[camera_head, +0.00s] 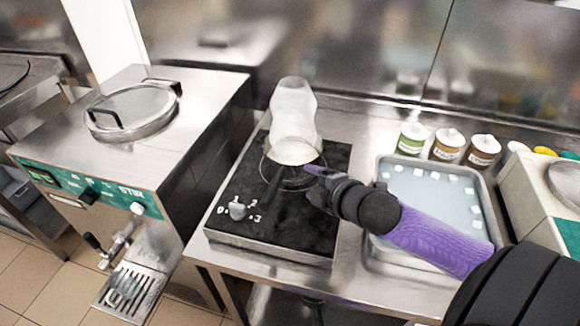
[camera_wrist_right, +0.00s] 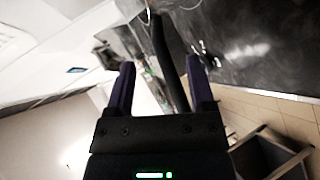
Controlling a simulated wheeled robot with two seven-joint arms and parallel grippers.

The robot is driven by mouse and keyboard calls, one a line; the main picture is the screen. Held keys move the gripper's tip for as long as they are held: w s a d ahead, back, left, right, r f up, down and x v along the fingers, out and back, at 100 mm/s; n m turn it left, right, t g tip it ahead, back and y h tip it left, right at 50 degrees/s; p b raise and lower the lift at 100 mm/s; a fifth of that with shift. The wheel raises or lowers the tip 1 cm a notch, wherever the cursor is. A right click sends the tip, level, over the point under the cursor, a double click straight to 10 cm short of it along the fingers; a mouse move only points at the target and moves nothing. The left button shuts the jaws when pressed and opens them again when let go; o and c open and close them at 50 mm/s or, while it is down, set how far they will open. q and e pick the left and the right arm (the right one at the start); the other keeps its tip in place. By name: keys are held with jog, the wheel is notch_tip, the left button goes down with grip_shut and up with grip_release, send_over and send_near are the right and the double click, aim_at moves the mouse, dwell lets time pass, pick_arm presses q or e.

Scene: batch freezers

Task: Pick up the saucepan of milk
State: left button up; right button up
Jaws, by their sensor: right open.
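The saucepan of milk (camera_head: 293,153) stands on the black hob (camera_head: 318,228), with a white surface showing in it. A pale translucent shape rises above it; I cannot tell whether it is steam. My right gripper (camera_head: 312,183) is open, just right of the handle in the head view. In the right wrist view the dark handle (camera_wrist_right: 168,55) runs between the two open fingers of my right gripper (camera_wrist_right: 160,68), with gaps at the sides. My left gripper is not in view.
A tray (camera_head: 377,245) with pale liquid and white cubes stands right of the hob. Several labelled tubs (camera_head: 447,146) stand behind it. A steel batch freezer (camera_head: 150,165) with a round lid stands at left.

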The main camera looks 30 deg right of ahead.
aim_at(287, 171)
jog(key=b+x, duration=0.1)
jog(key=x, duration=0.3)
jog(key=b+x, duration=0.2)
jog(key=x, duration=0.3)
jog(key=shift+w+a+r, duration=0.15)
jog(key=shift+w, duration=0.1)
jog(key=shift+r, duration=0.1)
jog(key=shift+s, duration=0.1)
grip_shut()
dwell(0.7)
